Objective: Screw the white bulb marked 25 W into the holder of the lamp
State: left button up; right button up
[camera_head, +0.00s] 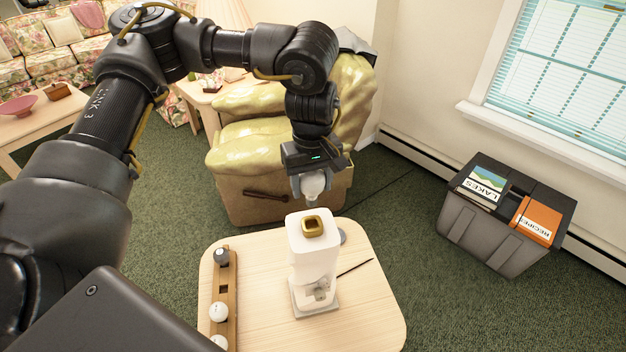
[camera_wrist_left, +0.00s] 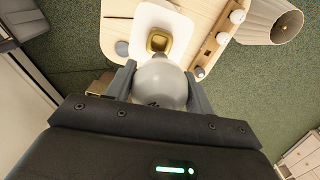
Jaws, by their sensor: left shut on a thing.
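My left gripper (camera_head: 313,178) is shut on a white bulb (camera_head: 314,187), whose narrow end points down. The bulb also shows in the left wrist view (camera_wrist_left: 160,84) between the fingers; a dark mark on it is too small to read. The lamp (camera_head: 312,262) is a white upright body on a square base on the small table. Its brass-coloured square holder (camera_head: 313,227) opens upward on top. The bulb is above the holder and looks apart from it, seemingly behind it in the head view. My right gripper is not in view.
A wooden rack (camera_head: 231,285) left of the lamp holds two white bulbs (camera_head: 218,312) and a grey one (camera_head: 221,255). A dark stick (camera_head: 355,268) and grey disc (camera_head: 342,237) lie on the table (camera_head: 376,315). An armchair (camera_head: 240,155) stands behind; a grey crate (camera_head: 480,235) is right.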

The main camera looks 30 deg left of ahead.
aim_at(312, 206)
pick_arm(q)
jog(key=shift+f+b, duration=0.4)
jog(key=shift+f, duration=0.3)
jog(key=shift+f+b, duration=1.2)
jog(key=shift+f, duration=0.65)
jog(key=shift+f+b, duration=0.8)
jog(key=shift+f, duration=0.4)
jog(key=shift+f+b, duration=0.45)
jog(key=shift+f, duration=0.4)
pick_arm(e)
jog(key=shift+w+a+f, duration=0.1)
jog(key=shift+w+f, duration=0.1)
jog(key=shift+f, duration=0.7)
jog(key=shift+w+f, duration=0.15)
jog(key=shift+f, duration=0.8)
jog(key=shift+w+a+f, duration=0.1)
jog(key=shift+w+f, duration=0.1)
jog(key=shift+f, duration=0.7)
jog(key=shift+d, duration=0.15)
pick_arm(q)
jog(key=o, duration=1)
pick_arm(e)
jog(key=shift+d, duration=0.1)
